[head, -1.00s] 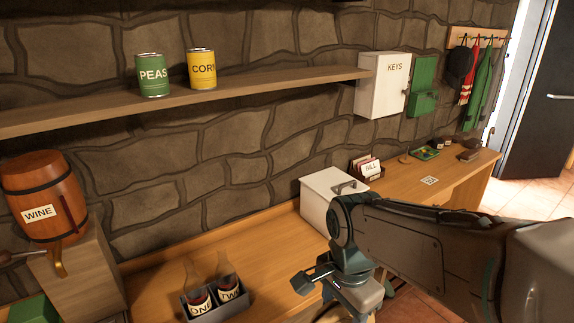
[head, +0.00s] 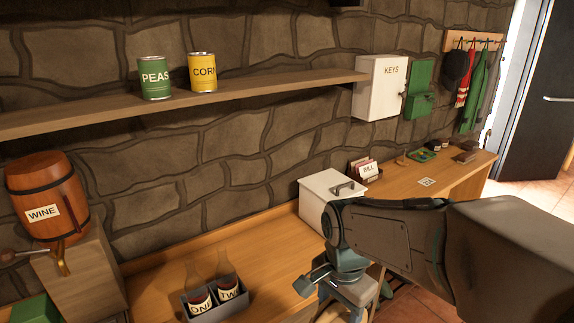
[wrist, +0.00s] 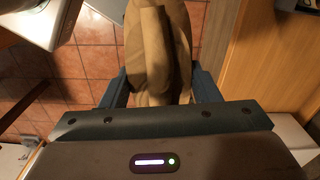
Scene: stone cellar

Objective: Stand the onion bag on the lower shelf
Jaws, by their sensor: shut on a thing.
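In the wrist view a tan cloth bag (wrist: 155,45), which I take to be the onion bag, sits between the two fingers of my gripper (wrist: 160,88). The gripper is shut on it. No label shows, and its lower end is out of sight. In the head view my wrist is at the lower middle, in front of the counter, and the fingers are mostly hidden. A wooden wall shelf (head: 255,84) carries a green PEAS can (head: 154,78) and a yellow CORN can (head: 202,73). A dark edge above it, at the top, is cut off.
The wall shelf is bare right of the CORN can, up to the white KEYS box (head: 381,88). Below are a WINE keg (head: 47,196), a bottle carrier (head: 215,303) and a white lidded box (head: 325,198) on the counter (head: 262,262).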

